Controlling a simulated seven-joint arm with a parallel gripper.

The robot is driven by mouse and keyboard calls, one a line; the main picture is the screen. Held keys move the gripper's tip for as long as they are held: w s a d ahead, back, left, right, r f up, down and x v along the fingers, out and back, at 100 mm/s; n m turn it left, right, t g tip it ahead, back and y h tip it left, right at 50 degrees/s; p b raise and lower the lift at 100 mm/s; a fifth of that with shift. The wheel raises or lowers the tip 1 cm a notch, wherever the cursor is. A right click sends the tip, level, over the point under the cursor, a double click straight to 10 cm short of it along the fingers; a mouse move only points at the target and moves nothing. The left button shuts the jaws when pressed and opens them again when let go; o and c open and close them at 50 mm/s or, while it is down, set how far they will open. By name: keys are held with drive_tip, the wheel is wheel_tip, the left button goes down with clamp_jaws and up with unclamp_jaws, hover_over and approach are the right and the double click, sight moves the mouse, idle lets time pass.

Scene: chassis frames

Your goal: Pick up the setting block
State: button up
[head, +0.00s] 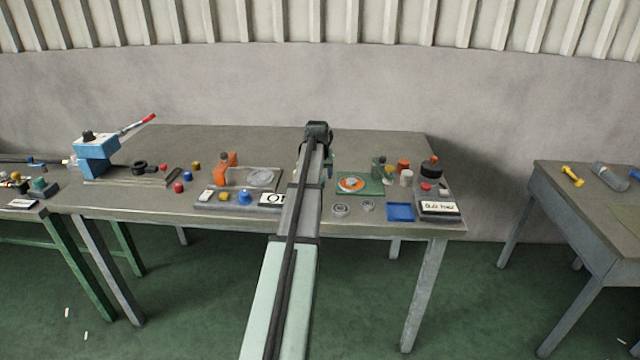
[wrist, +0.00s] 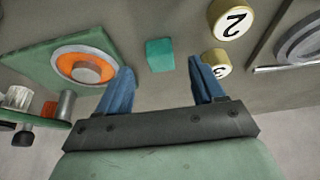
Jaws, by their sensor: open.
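A small teal block, which appears to be the setting block (wrist: 160,54), lies on the grey bench top in the wrist view. It sits ahead of and between the two blue fingertips. My gripper (wrist: 162,66) is open, with nothing between its fingers, and I see no contact with the block. In the head view my gripper (head: 330,168) is mostly hidden behind my arm over the middle of the bench. The block is hidden there too.
A green plate with an orange ring (wrist: 50,68) lies left of the fingers in the wrist view. Yellow numbered cylinders (wrist: 231,19) stand close on the right, one near the right fingertip. The grey bench (head: 385,145) is clear at the back. A blue tray (head: 401,212) is near its front edge.

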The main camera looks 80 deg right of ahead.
drive_tip(key=shift+d+x, duration=0.15)
drive_tip(key=shift+x, duration=1)
drive_tip(key=shift+d+x, duration=0.15)
drive_tip(key=shift+x, duration=1.05)
drive_tip(key=shift+r, duration=0.2)
drive_tip(key=shift+c, duration=0.5)
drive_tip(key=c, duration=1.1)
